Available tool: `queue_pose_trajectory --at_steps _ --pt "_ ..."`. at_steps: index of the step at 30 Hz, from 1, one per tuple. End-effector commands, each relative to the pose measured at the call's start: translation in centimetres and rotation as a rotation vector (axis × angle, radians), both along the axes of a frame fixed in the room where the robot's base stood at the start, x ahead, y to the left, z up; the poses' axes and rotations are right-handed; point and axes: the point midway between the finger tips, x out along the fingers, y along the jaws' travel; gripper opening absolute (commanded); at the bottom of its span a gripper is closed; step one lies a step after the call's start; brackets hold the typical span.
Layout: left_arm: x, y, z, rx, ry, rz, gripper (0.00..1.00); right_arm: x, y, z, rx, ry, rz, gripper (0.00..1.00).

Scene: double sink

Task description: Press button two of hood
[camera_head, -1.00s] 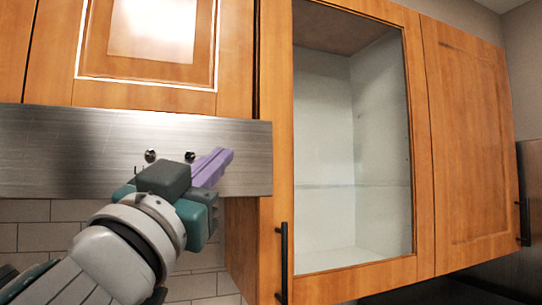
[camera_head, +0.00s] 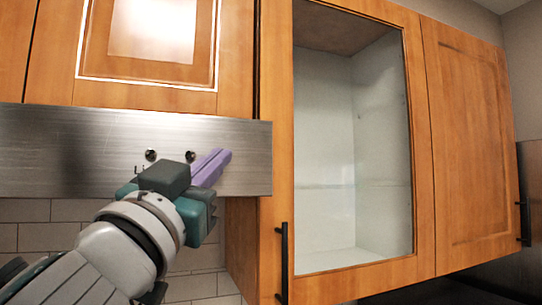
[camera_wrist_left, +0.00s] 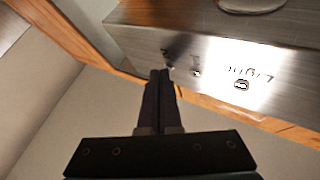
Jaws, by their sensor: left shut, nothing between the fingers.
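The steel hood (camera_head: 60,150) spans the left of the head view, below a wooden cabinet. Two small round dark buttons show on its front, a left button (camera_head: 151,155) and a right button (camera_head: 190,156). My left gripper (camera_head: 222,154) is shut and empty, its purple fingers in front of the panel, right of the right button. In the left wrist view, the gripper (camera_wrist_left: 160,74) points at the hood front (camera_wrist_left: 215,45). The button by the "Light" print (camera_wrist_left: 241,85) and another button (camera_wrist_left: 196,72) lie right of the fingertips. Dark marks near the tips are unclear. Contact cannot be told.
A glass-front cabinet (camera_head: 277,150) with a black handle (camera_head: 283,262) stands right of the hood, its side close to the hood's end. Another wooden door (camera_head: 465,140) is farther right. White tiles (camera_head: 35,237) cover the wall below the hood.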

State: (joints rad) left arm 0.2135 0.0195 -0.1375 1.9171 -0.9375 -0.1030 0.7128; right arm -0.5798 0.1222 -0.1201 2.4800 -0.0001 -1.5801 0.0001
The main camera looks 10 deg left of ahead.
Motion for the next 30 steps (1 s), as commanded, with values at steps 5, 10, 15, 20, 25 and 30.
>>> queue_pose_trajectory --at_steps 5,10,15,20,25,30 --pt "0.1 0.1 0.0 0.000 0.000 0.000 0.00 0.0 0.0 0.0 0.000 0.000 0.000 0.83" --pt "-0.1 -0.1 0.0 -0.002 0.000 -0.001 0.00 0.0 0.0 0.0 0.000 0.000 0.000 0.83" --pt "-0.8 -0.6 0.0 -0.001 0.000 -0.002 0.00 0.0 0.0 0.1 0.000 0.000 0.000 0.83" --pt "-0.9 -0.6 0.0 0.000 0.000 0.000 0.00 0.0 0.0 0.1 0.000 0.000 0.000 0.83" --pt "-1.0 -0.7 0.0 0.000 0.000 -0.001 0.00 0.0 0.0 0.1 0.000 0.000 0.000 0.83" --pt "-2.3 -1.6 0.0 -0.003 0.000 -0.001 0.00 0.0 0.0 0.2 0.001 0.000 -0.001 0.83"
